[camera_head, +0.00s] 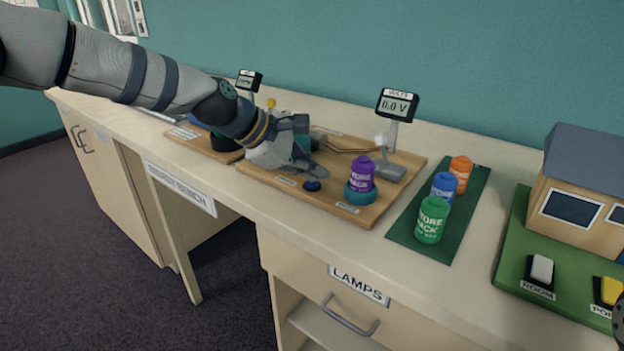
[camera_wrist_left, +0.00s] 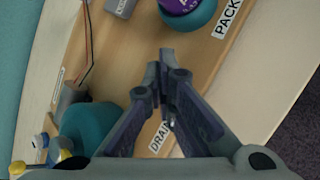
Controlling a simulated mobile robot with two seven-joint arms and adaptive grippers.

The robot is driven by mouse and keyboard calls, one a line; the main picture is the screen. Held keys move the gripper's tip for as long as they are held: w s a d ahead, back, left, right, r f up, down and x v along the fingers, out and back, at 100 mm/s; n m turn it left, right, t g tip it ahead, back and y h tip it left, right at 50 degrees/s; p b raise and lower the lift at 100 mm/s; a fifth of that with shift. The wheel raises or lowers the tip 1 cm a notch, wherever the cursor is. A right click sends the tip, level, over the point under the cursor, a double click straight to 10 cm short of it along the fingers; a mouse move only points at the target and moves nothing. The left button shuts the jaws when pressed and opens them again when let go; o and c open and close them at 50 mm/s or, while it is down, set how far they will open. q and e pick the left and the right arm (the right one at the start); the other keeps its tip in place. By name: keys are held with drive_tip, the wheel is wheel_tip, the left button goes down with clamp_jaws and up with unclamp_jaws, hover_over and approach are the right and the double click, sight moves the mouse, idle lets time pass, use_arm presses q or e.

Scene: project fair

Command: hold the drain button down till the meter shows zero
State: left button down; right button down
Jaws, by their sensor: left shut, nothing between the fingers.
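The volts meter (camera_head: 397,104) stands on a post at the back of the wooden board (camera_head: 345,206) and reads 0.0 V. The dark blue drain button (camera_head: 312,185) sits near the board's front edge. My left gripper (camera_head: 326,174) is shut and empty, its fingertips just above and beside the button in the head view. The wrist view shows the closed fingertips (camera_wrist_left: 165,55) and part of the DRAIN label (camera_wrist_left: 159,136); the fingers hide most of the button there. I cannot tell if they touch it. A purple pack (camera_head: 361,173) stands in a teal holder (camera_head: 357,194).
Orange (camera_head: 460,172), blue (camera_head: 444,187) and green (camera_head: 432,220) packs stand on a green mat (camera_head: 400,233) to the right. A model house (camera_head: 585,190) with switches stands farther right. Another board (camera_head: 205,146) with a small meter (camera_head: 249,81) is at left.

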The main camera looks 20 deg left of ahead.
sight(312, 184)
use_arm(q)
drive_tip(key=shift+r+p, duration=0.35)
drive_tip(key=shift+r, duration=0.5)
use_arm(e)
drive_tip(key=shift+w+r, duration=0.45)
